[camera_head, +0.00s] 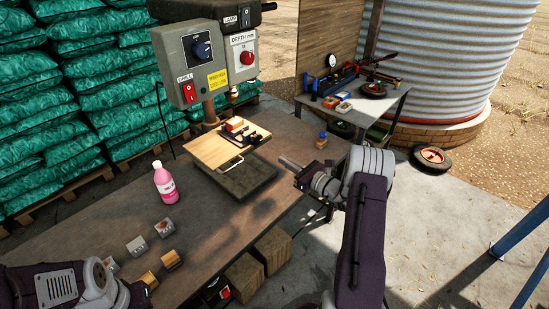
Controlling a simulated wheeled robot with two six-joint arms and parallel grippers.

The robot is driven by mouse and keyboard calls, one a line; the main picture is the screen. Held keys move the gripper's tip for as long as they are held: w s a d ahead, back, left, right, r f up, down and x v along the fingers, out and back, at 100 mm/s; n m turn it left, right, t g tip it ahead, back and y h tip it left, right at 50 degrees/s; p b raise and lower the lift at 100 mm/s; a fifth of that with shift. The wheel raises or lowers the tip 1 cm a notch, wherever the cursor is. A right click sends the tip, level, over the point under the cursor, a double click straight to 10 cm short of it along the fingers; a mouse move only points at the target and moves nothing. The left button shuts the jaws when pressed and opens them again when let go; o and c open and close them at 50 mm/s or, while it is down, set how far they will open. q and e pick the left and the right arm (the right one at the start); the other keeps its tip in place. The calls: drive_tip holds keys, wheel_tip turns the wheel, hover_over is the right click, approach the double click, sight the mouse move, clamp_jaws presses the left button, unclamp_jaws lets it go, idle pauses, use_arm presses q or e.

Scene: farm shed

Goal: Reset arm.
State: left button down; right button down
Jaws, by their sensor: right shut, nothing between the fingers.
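My right gripper (291,164) is shut and empty at the end of the right arm. It points left, above the right part of the workbench (222,220) and apart from the drill press base (238,178). My left arm comes in at the bottom left corner, over the front left of the bench. Its gripper cannot be made out for certain; the arm lies close to small blocks there.
The drill press head (199,60) stands over a wooden board (205,152) at the bench's back. A pink bottle (165,186) stands upright left of centre. Small blocks (137,246) lie front left. A side table (387,101) with tools stands behind, right. Mid-bench is clear.

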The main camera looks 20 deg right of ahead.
drive_tip(key=a+r+n+g+y, duration=0.1)
drive_tip(key=a+r+n+y, duration=0.2)
drive_tip(key=a+r, duration=0.3)
drive_tip(key=a+r+n+g+y, duration=0.2)
drive_tip(key=a+r+n, duration=0.15)
drive_tip(key=a, duration=0.45)
drive_tip(key=s+a+n+g+y, duration=0.2)
drive_tip(key=s+a+n+g, duration=0.6)
drive_tip(key=a, duration=0.5)
drive_tip(key=s+a+f+n+g+h, duration=0.1)
drive_tip(key=s+f+n+g+h, duration=0.25)
drive_tip(key=s, duration=0.65)
drive_tip(key=s+f+n+g+h, duration=0.3)
drive_tip(key=s+f+n, duration=0.2)
drive_tip(key=s, duration=0.6)
drive_tip(key=d+f+n+t+h, duration=0.1)
drive_tip(key=d+f+n+h, duration=0.1)
drive_tip(key=d, duration=0.4)
drive_tip(key=d+f+n+t+h, duration=0.1)
drive_tip(key=d+f+n+h, duration=0.2)
drive_tip(key=d+n+h, duration=0.2)
drive_tip(key=shift+d+f+n, duration=0.35)
drive_tip(key=shift+d+n, duration=0.25)
drive_tip(key=shift+d, duration=0.15)
